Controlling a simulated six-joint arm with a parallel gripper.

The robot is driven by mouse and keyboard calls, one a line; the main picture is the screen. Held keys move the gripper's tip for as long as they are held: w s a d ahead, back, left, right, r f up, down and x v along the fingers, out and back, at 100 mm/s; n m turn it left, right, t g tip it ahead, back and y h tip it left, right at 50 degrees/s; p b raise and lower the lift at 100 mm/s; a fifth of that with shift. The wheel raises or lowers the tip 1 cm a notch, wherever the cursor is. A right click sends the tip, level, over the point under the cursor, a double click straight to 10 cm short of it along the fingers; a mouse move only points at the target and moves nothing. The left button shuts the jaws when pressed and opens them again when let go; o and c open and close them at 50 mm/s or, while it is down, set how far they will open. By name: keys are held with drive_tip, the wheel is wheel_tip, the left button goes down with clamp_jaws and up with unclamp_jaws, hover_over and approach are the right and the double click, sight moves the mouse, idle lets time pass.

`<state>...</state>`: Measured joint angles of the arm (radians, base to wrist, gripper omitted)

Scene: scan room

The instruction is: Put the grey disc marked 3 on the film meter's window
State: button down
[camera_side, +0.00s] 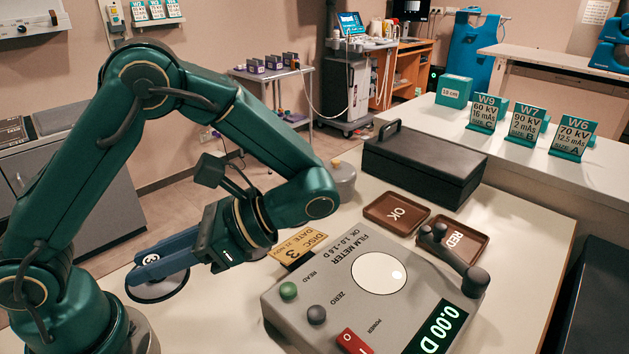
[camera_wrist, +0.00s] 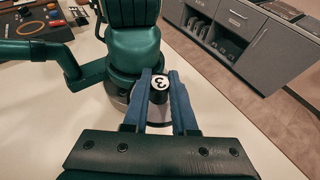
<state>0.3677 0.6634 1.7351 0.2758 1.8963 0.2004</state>
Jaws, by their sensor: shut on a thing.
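The grey disc (camera_side: 160,290) is at the left of the table in the side view, with a knob marked 3 on top. My gripper (camera_side: 145,270) is shut on that knob, its blue fingers on either side. In the wrist view the 3 (camera_wrist: 160,83) shows between the fingertips (camera_wrist: 160,92); the fingers hide much of the disc. I cannot tell whether the disc touches the table. The film meter (camera_side: 330,285) stands to the right of my gripper. Its round white window (camera_side: 379,272) is bare. Its display (camera_side: 435,326) reads 0.00 D.
Trays marked OK (camera_side: 396,213) and RED (camera_side: 453,239) and a black case (camera_side: 425,165) lie behind the meter.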

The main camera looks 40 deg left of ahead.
drive_tip(key=w+d+r+n+t+h, duration=0.2)
drive_tip(key=w+d+n+h, duration=0.8)
drive_tip(key=n+h, duration=0.75)
drive_tip(key=w+a+r+n+t+h, duration=0.2)
drive_tip(key=w+a+r+n+t, duration=0.1)
drive_tip(key=w+n+t, duration=0.4)
drive_tip(key=w+a+r+n+t+h, duration=0.1)
drive_tip(key=w+a+r+n+t, duration=0.3)
drive_tip(key=w+t, duration=0.35)
drive_tip(key=n, duration=0.2)
hover_over(379, 272)
drive_tip(key=shift+m+g, duration=0.25)
wheel_tip(379, 272, down, 12)
drive_tip(key=shift+a+f, duration=0.1)
drive_tip(key=shift+f, duration=2.1)
